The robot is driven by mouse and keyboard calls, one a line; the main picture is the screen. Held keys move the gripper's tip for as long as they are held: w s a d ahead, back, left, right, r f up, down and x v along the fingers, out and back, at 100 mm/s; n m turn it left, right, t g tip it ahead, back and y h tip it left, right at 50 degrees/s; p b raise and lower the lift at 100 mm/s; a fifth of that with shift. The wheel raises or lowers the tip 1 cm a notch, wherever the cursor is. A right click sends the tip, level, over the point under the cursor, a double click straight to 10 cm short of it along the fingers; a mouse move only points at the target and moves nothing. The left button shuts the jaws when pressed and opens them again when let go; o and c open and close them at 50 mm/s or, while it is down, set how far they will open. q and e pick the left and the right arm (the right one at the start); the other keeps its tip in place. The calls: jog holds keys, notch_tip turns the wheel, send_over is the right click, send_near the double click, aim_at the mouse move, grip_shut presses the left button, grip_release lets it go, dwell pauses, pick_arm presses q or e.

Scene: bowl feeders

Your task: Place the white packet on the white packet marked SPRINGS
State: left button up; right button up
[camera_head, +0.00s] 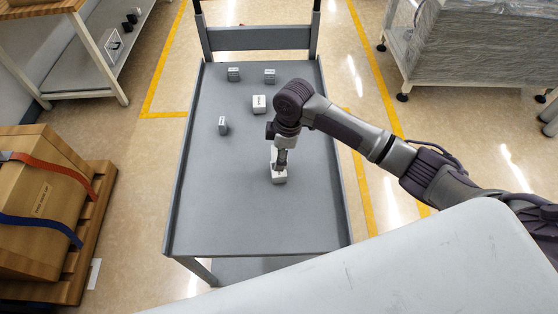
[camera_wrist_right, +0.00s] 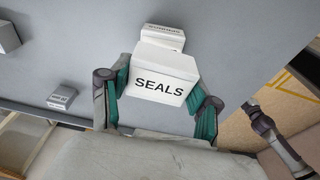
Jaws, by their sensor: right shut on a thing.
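My right gripper (camera_head: 279,163) is shut on a white packet marked SEALS (camera_wrist_right: 163,77), which sits between its fingers in the wrist view. Directly behind it there, another white packet (camera_wrist_right: 163,33) shows its top part with an upside-down label, which seems to be SPRINGS. In the head view a white packet (camera_head: 279,178) is on the cart directly under the right gripper. I cannot tell whether the held packet touches the one beneath. My left gripper is not seen in the head view.
The grey cart (camera_head: 225,215) has raised edges. Another white labelled packet (camera_head: 259,104) stands farther back, with small grey boxes (camera_head: 233,74), (camera_head: 270,76), (camera_head: 223,125) around it.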

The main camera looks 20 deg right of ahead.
notch_tip(320, 180, down, 4)
jog(key=shift+a+r, duration=0.1)
jog(key=shift+w+f, duration=0.1)
jog(key=shift+f, duration=0.1)
jog(key=shift+f, duration=0.15)
jog(key=o, duration=1.2)
jog(key=r, duration=0.4)
jog(key=d+r, duration=0.1)
jog(key=r, duration=0.7)
jog(key=shift+s+d+r, duration=0.1)
jog(key=shift+s+d, duration=0.15)
jog(key=shift+d, duration=0.15)
